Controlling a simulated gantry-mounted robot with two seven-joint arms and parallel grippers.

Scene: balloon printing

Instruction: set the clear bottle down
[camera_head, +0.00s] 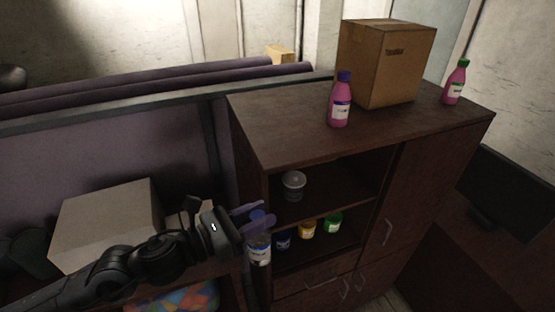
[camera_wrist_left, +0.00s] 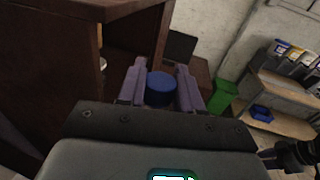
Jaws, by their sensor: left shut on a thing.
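The clear bottle (camera_head: 260,251) has a blue cap and a pale label. It hangs upright in my left gripper (camera_head: 256,217), beside the left front of the dark wooden cabinet. The gripper is shut on it near the cap. In the left wrist view the blue cap (camera_wrist_left: 160,87) sits between the two purple fingers of the left gripper (camera_wrist_left: 161,88), and the bottle's body is hidden below.
The dark cabinet (camera_head: 290,130) holds a grey-lidded jar (camera_head: 293,185) and several small jars on open shelves. On top stand a cardboard box (camera_head: 385,65), a blue-capped pink bottle (camera_head: 340,105) and a green-capped pink bottle (camera_head: 455,85). The cabinet top's left part is clear.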

